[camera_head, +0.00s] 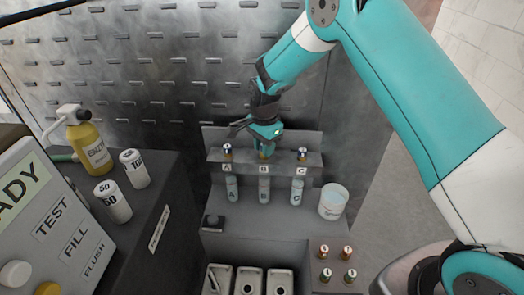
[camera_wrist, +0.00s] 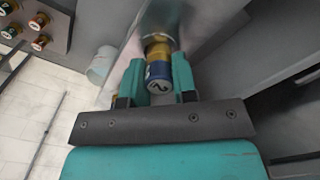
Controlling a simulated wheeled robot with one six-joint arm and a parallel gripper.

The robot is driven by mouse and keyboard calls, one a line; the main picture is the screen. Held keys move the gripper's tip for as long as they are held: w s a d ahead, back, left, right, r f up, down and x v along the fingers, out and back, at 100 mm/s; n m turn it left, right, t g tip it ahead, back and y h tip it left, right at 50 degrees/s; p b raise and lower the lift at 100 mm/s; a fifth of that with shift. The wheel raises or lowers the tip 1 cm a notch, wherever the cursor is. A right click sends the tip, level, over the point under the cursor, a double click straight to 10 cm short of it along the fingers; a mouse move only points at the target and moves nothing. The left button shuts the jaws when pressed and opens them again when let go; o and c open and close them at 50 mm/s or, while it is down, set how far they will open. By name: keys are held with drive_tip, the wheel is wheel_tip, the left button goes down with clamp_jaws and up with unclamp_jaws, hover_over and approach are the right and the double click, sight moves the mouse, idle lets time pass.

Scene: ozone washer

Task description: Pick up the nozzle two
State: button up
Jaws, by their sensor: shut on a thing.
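Nozzle two shows in the wrist view (camera_wrist: 160,78) as a blue and gold cylinder with a white end marked "2". My gripper (camera_wrist: 158,85) has its two teal fingers closed on either side of it. In the head view my gripper (camera_head: 265,142) points down at the middle slot of the grey rack shelf (camera_head: 244,163), above the label B. A gold part of the nozzle (camera_head: 264,155) shows just below the fingers, at the shelf. I cannot tell whether it is still seated there.
Similar nozzles stand on the shelf at A (camera_head: 227,151) and C (camera_head: 302,154), close on both sides. A white tub (camera_head: 333,202) stands right of the rack, and several copper-coloured nozzles (camera_head: 347,253) stand front right. A perforated metal wall (camera_head: 160,80) is behind.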

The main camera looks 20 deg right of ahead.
wheel_tip(320, 180, up, 19)
drive_tip(key=b, duration=0.3)
drive_tip(key=shift+b, duration=0.3)
drive_tip(key=shift+f, duration=0.2)
idle(0.3)
